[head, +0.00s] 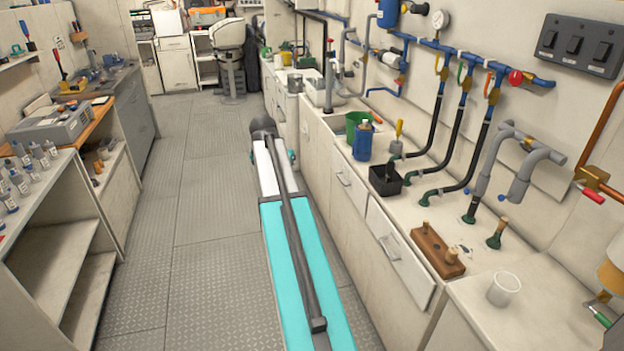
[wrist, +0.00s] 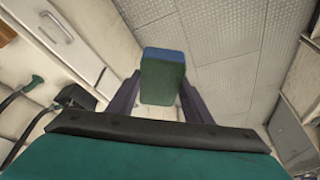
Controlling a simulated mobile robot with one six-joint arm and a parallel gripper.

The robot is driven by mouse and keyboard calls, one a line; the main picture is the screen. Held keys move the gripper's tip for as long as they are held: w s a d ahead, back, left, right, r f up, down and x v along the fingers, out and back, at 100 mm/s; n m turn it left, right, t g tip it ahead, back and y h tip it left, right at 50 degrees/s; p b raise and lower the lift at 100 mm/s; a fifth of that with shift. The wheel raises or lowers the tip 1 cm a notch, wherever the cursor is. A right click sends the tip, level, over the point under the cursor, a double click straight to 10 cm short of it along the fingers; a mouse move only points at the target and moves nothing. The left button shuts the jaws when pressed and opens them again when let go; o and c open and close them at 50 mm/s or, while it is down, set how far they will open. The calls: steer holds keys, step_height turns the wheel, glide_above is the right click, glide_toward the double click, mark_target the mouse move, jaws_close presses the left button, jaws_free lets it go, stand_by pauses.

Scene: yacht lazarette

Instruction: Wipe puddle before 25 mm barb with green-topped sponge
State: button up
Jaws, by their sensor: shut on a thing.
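In the wrist view, my gripper (wrist: 161,92) is shut on a block-shaped sponge (wrist: 163,82), with a blue end and a dark green broad face. It is held clear over the floor. Several green-based barbs stand along the right counter, some with black hoses, such as this hosed barb (head: 469,216) and a short capped barb (head: 494,239). Their sizes cannot be read. A small bluish wet-looking patch (head: 463,248) lies on the counter near the capped barb; I cannot tell its full extent.
A drawer (head: 400,260) stands out from the cabinet front. The aisle floor (head: 205,220) is clear.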

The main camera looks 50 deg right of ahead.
steer(key=w+a+r+n+y, duration=0.1)
steer(key=a+n, duration=0.3)
steer(key=a, duration=1.1)
steer(key=w+a+r+n+t+y, duration=0.1)
steer(key=w+a+r+n, duration=0.1)
steer(key=a, duration=1.4)
steer(key=w+a+r+n+t+y, duration=0.1)
steer(key=a+n, duration=0.5)
steer(key=a, duration=0.9)
step_height(320, 180, up, 2)
steer(key=shift+w+a+r+n+y, duration=0.15)
steer(key=shift+w+r+n+y, duration=0.2)
steer(key=shift+w+y, duration=0.3)
steer(key=shift+s+f, duration=0.1)
